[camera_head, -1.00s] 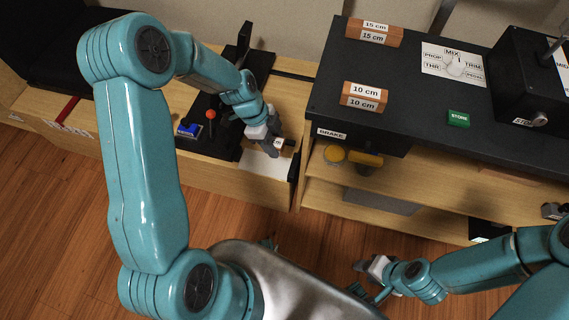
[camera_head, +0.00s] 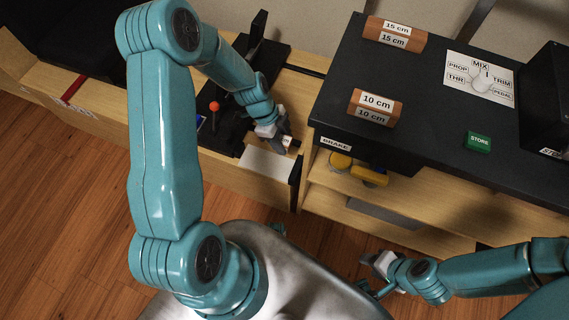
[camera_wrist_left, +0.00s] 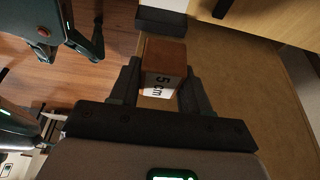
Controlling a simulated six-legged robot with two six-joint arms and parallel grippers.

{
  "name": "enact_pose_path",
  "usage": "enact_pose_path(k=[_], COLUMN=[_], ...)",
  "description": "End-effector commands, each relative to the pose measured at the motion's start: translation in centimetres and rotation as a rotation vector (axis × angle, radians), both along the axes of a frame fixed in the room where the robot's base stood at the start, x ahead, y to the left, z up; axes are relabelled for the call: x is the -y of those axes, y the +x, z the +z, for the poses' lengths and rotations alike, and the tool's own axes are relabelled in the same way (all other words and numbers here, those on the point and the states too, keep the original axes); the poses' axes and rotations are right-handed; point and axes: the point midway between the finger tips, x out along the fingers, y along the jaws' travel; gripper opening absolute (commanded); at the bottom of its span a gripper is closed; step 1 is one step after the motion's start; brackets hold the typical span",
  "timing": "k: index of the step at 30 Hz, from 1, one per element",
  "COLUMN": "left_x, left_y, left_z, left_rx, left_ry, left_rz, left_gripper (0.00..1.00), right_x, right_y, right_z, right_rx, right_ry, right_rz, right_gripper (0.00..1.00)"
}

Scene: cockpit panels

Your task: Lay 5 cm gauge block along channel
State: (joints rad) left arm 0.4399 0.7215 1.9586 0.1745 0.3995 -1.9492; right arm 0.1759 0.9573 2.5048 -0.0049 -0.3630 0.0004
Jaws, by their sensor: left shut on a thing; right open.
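The 5 cm gauge block (camera_wrist_left: 165,68) is a brown block with a white "5 cm" label, seen in the left wrist view between the fingers of my left gripper (camera_wrist_left: 157,88). In the head view my left gripper (camera_head: 279,140) is shut on it, over the low wooden bench by a white plate (camera_head: 268,163). Only a small white part of the block (camera_head: 288,141) shows there. I cannot tell whether the block touches anything beneath it. The channel cannot be made out clearly. My right gripper (camera_head: 378,270) is open and empty, low in front of the shelves.
The black panel top (camera_head: 420,120) carries the 10 cm block (camera_head: 375,108), the 15 cm block (camera_head: 394,34), a green STORE block (camera_head: 478,142) and a dial card (camera_head: 480,78). A red-knobbed lever (camera_head: 214,106) stands left of my left gripper. Yellow knobs (camera_head: 369,176) sit under the panel.

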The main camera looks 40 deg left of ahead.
Motion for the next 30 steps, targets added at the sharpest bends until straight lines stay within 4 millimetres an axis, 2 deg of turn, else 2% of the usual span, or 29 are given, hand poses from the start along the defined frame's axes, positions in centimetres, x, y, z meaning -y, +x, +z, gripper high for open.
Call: enact_pose_path(k=[1,3,6,10,17,24,30], left_x=[0.0,0.1,0.1,0.1,0.1,0.1,0.0], left_y=[-0.2,-0.3,-0.3,-0.1,0.1,0.2,0.3], left_z=[-2.0,-4.1,-7.1,-10.0,-12.1,-15.7,-16.0], left_rx=[-0.007,-0.006,-0.005,-0.002,-0.001,-0.001,0.001], left_ry=[-0.003,-0.003,-0.002,-0.001,0.0,0.0,0.0], left_rz=[0.001,0.0,0.001,0.0,0.001,0.001,-0.001], left_gripper=[0.16,0.16,0.16,0.16,0.16,0.16,0.16], right_x=[0.0,0.0,0.0,0.0,0.0,0.0,0.0], right_y=[0.0,0.0,0.0,0.0,0.0,0.0,0.0], right_z=[-0.6,-0.9,-1.4,-1.9,-2.2,-3.0,-2.9], right_rx=[0.0,0.0,0.0,0.0,0.0,0.0,0.0], right_ry=[0.0,0.0,0.0,0.0,0.0,0.0,0.0], right_rz=[0.0,0.0,0.0,0.0,0.0,0.0,0.0], right_gripper=[0.43,0.43,0.43,0.43,0.43,0.43,0.43])
